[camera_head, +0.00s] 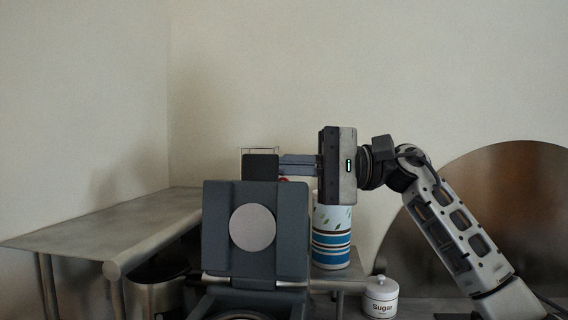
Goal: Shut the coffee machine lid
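The coffee machine lid (290,232) is a dark grey panel with a round silver disc, standing raised in the lower middle of the head view. Below it the top of the machine body (205,309) shows, with part of a round rim; the rest is cut off by the frame. My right gripper (262,167) comes in from the right, its fingers pointing left, just above and seemingly behind the lid's top edge. I cannot tell whether it touches the lid. Its fingers are seen side-on and partly hidden, so their opening is unclear. My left gripper is not in view.
A striped blue, white and brown canister (331,240) stands right of the lid, below my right gripper. A white sugar jar (381,298) is at the lower right. A metal table (130,228) is on the left, and a large round brown panel (505,195) stands behind my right arm.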

